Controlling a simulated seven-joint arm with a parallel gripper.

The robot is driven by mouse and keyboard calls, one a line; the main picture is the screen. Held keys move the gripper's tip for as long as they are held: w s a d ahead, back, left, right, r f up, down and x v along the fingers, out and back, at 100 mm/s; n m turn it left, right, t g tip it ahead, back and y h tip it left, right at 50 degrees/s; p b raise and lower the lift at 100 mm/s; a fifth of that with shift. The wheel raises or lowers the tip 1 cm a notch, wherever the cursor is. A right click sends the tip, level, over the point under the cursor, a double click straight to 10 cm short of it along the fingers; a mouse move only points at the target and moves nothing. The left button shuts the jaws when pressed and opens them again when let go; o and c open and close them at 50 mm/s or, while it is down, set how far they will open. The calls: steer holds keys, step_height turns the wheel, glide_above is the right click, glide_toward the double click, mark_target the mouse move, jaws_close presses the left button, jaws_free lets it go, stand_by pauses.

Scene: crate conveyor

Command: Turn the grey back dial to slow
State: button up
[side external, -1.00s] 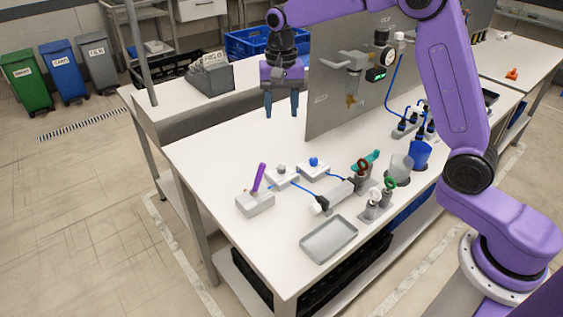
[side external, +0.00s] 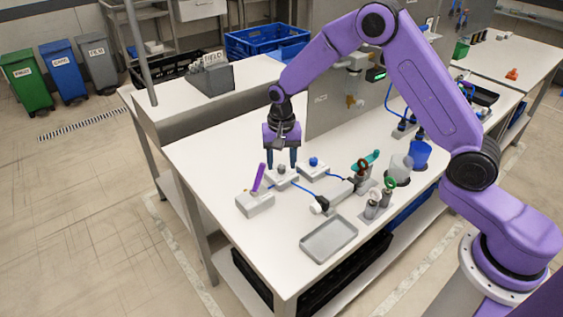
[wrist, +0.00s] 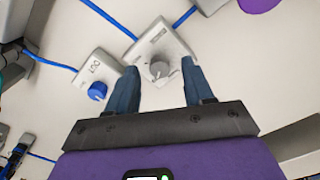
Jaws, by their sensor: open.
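The grey dial (wrist: 159,69) is a round knob on a white box (wrist: 178,48). In the wrist view it sits between and slightly beyond my two open fingertips. My gripper (wrist: 156,74) points down over that box, with one finger on each side of the knob. In the side view my gripper (side external: 282,164) is right at the box (side external: 291,180), and the knob (side external: 281,168) shows between the fingers. I cannot tell whether the fingers touch it. The lettering on the box is too small to read.
A grey box with a purple lever (side external: 259,177) is in front. Blue cables (side external: 307,188) join the boxes. A grey tray (side external: 329,239) lies at the table's front. The table's left part is clear.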

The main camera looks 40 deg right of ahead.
steer(key=shift+f, duration=0.5)
jaws_close()
steer(key=shift+n, duration=0.3)
steer(key=n, duration=0.5)
steer(key=shift+n, duration=0.3)
steer(key=n, duration=0.5)
steer(key=shift+n, duration=0.3)
